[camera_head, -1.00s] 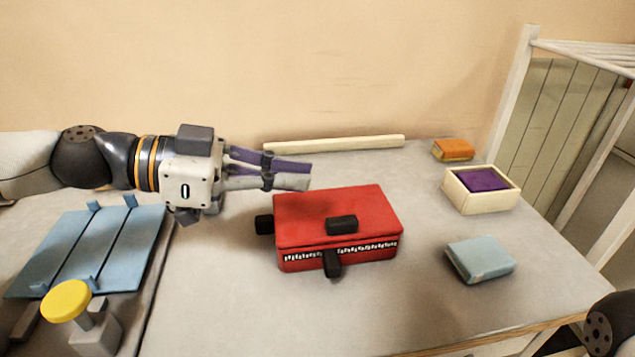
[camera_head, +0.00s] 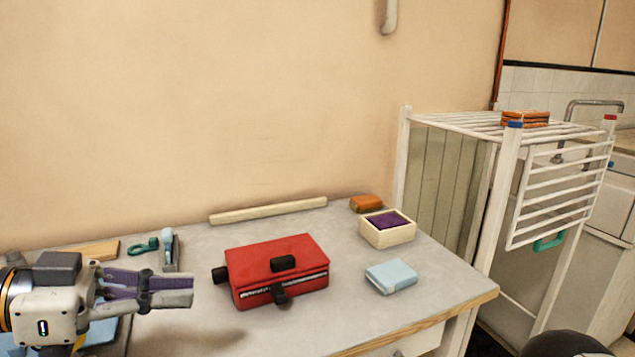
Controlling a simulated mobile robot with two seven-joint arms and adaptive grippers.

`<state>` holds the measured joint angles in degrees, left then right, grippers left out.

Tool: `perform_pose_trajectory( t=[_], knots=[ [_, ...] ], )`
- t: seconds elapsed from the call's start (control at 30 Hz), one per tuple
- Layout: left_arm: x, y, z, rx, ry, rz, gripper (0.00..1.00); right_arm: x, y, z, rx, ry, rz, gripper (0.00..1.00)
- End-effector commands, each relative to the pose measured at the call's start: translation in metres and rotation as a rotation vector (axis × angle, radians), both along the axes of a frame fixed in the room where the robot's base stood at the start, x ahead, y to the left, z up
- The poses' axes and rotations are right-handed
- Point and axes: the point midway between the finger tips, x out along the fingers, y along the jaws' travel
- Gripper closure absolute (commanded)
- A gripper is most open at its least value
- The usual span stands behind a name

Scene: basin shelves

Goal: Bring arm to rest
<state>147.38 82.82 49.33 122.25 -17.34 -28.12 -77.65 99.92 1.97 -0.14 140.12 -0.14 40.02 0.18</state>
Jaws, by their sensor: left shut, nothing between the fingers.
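My left gripper (camera_head: 172,291) is at the lower left, its purple and grey fingers shut with nothing between them. It points right, above the left part of the grey table (camera_head: 345,275). A red box (camera_head: 262,266) with black knobs and a toothed white strip sits on the table, to the right of the fingertips and apart from them. My right gripper does not show; only a dark rounded part of my body is at the bottom right edge.
A cream box with a purple pad (camera_head: 387,221), an orange block (camera_head: 366,203) and a light blue block (camera_head: 391,277) stand on the right of the table. A pale bar (camera_head: 268,211) lies along the wall. A white rack (camera_head: 508,160) stands beyond the right edge.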

Motion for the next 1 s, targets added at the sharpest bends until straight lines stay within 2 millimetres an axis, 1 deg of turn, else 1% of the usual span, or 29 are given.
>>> perform_pose_trajectory(
  t=[0.03,0.07,0.1,0.17,0.2,0.27,0.3,0.37,0.4,0.47,0.5,0.57,0.6,0.63,0.7,0.8,0.87,1.0],
  knots=[
    [-0.009,-0.024,-0.029,0.014,0.146,-0.011,1.0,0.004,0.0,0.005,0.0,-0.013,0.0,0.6],
    [-0.014,-0.034,-0.045,0.02,0.227,-0.005,1.0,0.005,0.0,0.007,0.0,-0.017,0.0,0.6],
    [-0.021,-0.046,-0.067,0.029,0.336,0.012,1.0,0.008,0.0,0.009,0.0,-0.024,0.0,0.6],
    [-0.038,-0.062,-0.102,0.054,0.5,0.041,1.0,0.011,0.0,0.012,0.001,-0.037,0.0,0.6],
    [-0.052,-0.071,-0.126,0.077,0.612,0.068,1.0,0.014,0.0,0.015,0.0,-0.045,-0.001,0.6],
    [-0.079,-0.081,-0.164,0.125,0.778,0.118,1.0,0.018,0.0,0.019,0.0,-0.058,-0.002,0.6],
    [-0.101,-0.084,-0.189,0.166,0.891,0.162,1.0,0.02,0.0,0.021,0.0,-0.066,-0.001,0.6],
    [-0.141,-0.084,-0.226,0.247,1.056,0.243,1.0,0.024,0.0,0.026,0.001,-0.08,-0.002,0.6],
    [-0.172,-0.079,-0.25,0.312,1.157,0.308,1.0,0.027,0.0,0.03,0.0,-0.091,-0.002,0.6],
    [-0.218,-0.063,-0.28,0.423,1.285,0.424,1.0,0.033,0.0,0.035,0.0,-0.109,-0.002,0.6],
    [-0.249,-0.049,-0.295,0.501,1.348,0.508,1.0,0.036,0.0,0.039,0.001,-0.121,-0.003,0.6],
    [-0.287,-0.023,-0.311,0.612,1.402,0.632,1.0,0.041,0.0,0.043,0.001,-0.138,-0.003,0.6],
    [-0.308,-0.005,-0.317,0.678,1.417,0.707,1.0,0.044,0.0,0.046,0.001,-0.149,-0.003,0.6],
    [-0.321,0.008,-0.32,0.721,1.417,0.762,1.0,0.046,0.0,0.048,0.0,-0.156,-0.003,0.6],
    [-0.34,0.032,-0.323,0.793,1.401,0.857,1.0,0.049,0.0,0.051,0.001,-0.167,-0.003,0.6],
    [-0.351,0.05,-0.323,0.837,1.38,0.928,1.0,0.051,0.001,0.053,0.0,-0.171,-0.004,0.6],
    [-0.353,0.053,-0.324,0.843,1.376,0.942,1.0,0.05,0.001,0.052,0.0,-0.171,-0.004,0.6],
    [-0.353,0.053,-0.325,0.842,1.378,0.944,1.0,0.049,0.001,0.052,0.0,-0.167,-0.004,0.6]
  ],
)
